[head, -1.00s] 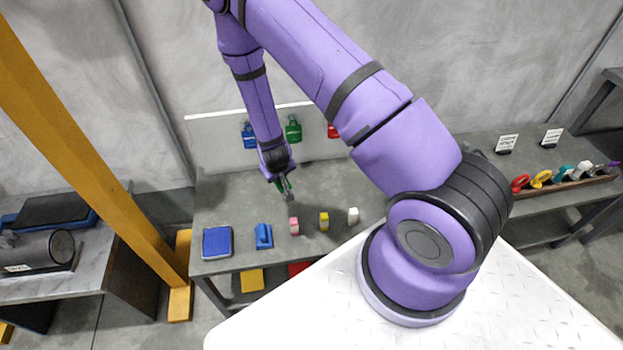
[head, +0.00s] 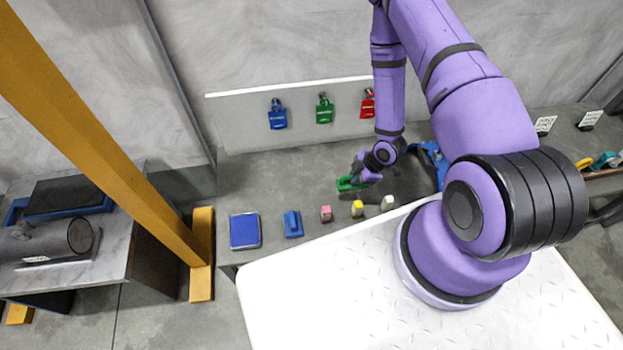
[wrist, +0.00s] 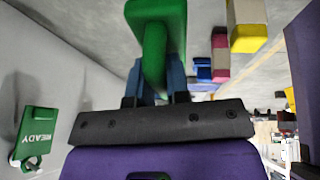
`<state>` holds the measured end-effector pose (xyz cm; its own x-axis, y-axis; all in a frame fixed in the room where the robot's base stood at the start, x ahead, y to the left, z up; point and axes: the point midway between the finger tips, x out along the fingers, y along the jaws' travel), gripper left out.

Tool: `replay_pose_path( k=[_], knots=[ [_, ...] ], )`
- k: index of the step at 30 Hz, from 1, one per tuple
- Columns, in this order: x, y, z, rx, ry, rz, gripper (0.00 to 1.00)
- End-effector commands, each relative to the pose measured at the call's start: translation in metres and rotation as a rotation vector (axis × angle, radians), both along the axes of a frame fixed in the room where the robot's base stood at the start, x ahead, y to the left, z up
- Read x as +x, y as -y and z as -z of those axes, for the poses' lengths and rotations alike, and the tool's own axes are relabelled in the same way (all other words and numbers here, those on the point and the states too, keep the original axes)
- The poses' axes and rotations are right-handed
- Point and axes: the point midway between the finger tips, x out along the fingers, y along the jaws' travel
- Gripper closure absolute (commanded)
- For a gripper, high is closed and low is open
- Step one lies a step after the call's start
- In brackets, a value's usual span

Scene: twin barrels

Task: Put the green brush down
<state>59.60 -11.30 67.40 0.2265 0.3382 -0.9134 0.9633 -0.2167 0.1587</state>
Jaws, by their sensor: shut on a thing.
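The green brush (head: 348,184) is in my gripper (head: 363,180), over the grey bench (head: 275,175) in the head view. The wrist view shows the green brush (wrist: 158,35) large and close, with its handle between the bluish fingers of my gripper (wrist: 158,80). My gripper is shut on it. I cannot tell whether the brush touches the bench top.
Along the bench's front edge stand a blue pad (head: 245,231), a blue brush (head: 292,224), a pink block (head: 326,213), a yellow block (head: 357,208) and a white block (head: 388,202). Blue (head: 278,115), green (head: 324,109) and red (head: 368,104) tags hang behind. A blue object (head: 432,160) stands right.

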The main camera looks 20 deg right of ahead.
Motion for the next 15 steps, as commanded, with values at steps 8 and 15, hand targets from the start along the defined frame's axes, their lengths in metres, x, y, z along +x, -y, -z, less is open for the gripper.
replay_pose_path(
  k=[8, 15],
  knots=[
    [0.032, -0.032, 0.005, 0.000, 0.003, -0.032, 1.00],
    [0.072, -0.069, 0.010, 0.000, 0.002, -0.029, 1.00]
  ],
)
